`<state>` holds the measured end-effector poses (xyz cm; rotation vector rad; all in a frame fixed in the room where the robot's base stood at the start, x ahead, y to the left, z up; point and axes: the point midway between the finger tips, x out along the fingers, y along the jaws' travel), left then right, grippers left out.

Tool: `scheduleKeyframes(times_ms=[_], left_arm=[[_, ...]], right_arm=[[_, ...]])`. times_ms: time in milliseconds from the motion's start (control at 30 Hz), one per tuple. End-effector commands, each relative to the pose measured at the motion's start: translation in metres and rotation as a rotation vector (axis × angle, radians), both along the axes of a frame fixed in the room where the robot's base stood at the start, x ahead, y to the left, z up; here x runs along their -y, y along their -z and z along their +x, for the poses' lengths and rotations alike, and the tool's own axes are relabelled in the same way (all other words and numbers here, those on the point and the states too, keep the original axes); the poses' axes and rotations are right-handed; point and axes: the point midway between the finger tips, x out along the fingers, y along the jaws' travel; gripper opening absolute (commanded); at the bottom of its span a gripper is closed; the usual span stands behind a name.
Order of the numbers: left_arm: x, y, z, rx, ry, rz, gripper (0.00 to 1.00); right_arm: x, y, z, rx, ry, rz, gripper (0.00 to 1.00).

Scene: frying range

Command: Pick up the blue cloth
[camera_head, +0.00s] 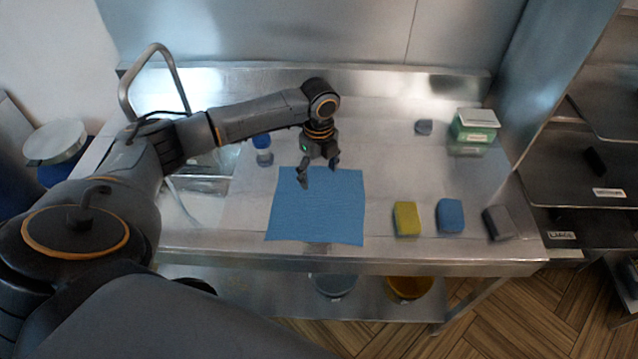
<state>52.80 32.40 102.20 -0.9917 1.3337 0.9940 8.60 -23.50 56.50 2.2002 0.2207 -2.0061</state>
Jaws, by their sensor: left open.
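The blue cloth (318,208) lies spread flat on the steel table, its front edge close to the table's front edge. My left gripper (318,176) is open and points down over the back part of the cloth. Its fingers are apart with nothing between them. I cannot tell whether the fingertips touch the cloth. My right gripper is not in view.
A yellow sponge (406,219), a blue sponge (450,215) and a grey block (498,223) lie right of the cloth. A green-and-white box (474,126) stands at back right. A blue-capped bottle (263,150) and a sink (199,183) are at left.

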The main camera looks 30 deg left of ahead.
Motion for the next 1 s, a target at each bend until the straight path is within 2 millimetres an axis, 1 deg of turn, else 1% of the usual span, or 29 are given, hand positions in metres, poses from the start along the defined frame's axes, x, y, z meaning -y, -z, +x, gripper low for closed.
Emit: scheduleKeyframes(times_ms=[33,167,500,567,733,1000], left_arm=[[0.000,0.009,0.000,0.000,0.000,0.000,0.75],[0.000,0.025,0.000,0.001,0.000,0.001,0.75],[0.000,0.071,0.000,0.002,0.000,0.000,0.75],[0.001,0.074,0.000,0.000,-0.001,0.000,0.75],[0.000,0.089,0.000,0.001,-0.002,0.000,0.75],[0.001,0.091,0.000,0.002,-0.001,-0.001,0.75]], right_arm=[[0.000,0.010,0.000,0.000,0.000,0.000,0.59],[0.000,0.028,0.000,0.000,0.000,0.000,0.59],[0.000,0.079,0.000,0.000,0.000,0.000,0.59],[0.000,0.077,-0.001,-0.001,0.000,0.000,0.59],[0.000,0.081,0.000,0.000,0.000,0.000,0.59],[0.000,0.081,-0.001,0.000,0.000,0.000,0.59]])
